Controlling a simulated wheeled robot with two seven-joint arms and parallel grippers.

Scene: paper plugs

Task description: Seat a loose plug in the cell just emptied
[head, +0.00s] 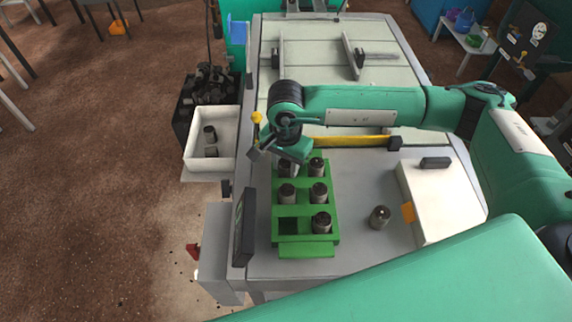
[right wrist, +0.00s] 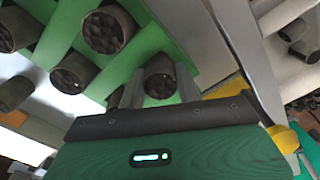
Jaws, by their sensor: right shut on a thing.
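A green rack (head: 305,252) with two columns of cells stands on the grey table. Dark-topped plugs sit in its middle-row cells (head: 287,193), its far right cell (head: 317,166) and its near right cell (head: 321,222). The near left cell (head: 288,226) is dark and empty. My right gripper (head: 287,165) points down at the far left cell, shut on a plug (right wrist: 160,78); both fingers flank it in the right wrist view. I cannot tell how deep that plug sits. A loose plug (head: 380,217) stands on the table right of the rack. My left gripper is out of view.
A white bin (head: 225,153) left of the table holds two plugs. A white box (head: 440,200) with an orange tag stands at the right. A yellow bar (head: 352,141) lies behind the rack, and a dark panel (head: 243,226) stands at its left.

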